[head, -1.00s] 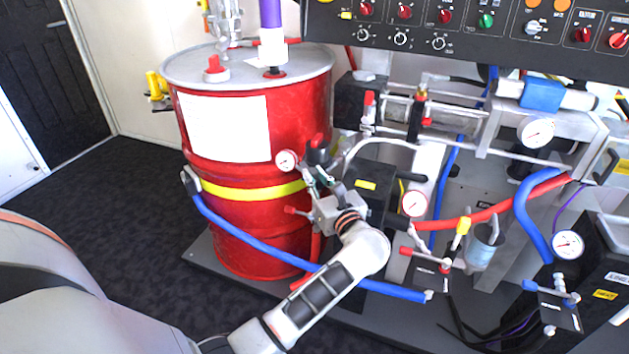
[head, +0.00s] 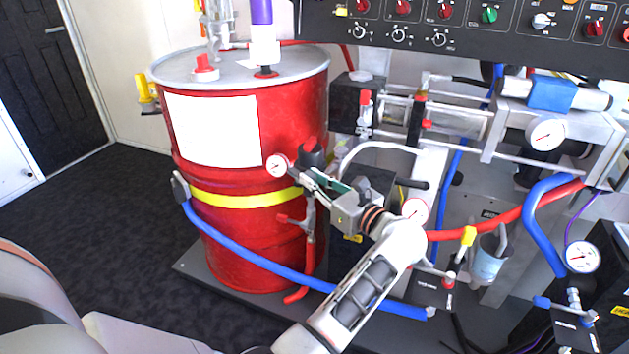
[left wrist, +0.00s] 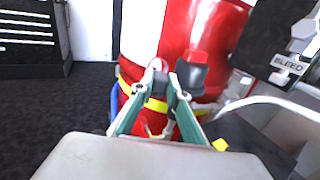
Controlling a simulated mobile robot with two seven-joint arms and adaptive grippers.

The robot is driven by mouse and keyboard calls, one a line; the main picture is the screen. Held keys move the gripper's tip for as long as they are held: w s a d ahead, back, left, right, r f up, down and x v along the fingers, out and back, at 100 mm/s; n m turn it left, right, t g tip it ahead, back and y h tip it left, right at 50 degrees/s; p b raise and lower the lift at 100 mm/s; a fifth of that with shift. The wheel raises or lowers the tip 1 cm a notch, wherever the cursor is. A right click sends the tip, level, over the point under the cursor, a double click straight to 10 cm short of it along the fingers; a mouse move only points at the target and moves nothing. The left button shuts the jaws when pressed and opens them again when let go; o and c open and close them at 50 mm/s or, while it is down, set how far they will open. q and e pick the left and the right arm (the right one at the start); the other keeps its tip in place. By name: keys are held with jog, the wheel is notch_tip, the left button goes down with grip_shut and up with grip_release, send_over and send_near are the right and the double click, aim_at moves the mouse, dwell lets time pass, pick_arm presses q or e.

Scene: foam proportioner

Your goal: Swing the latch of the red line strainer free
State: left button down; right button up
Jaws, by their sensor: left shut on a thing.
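The red line strainer (head: 312,155) shows as a dark cup-shaped body with a red part, in front of the red drum, right of a small round gauge. In the left wrist view its dark body and red top (left wrist: 194,68) stand just right of my fingertips. My left gripper (head: 300,174) reaches in from the lower right, its fingertips beside the strainer's lower left side. My right gripper is not in view.
The red drum (head: 240,235) with a yellow band stands behind the strainer. A red-handled valve (head: 300,222) is just below the gripper. A curved grey pipe (head: 385,147) and black boxes crowd the right. A blue hose (head: 250,262) runs low across the front. The dark floor at left is clear.

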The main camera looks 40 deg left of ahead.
pick_arm(q)
jog(key=shift+r, duration=0.1)
jog(key=c, duration=2)
grip_release()
jog(key=shift+o, duration=0.2)
notch_tip(320, 180, up, 10)
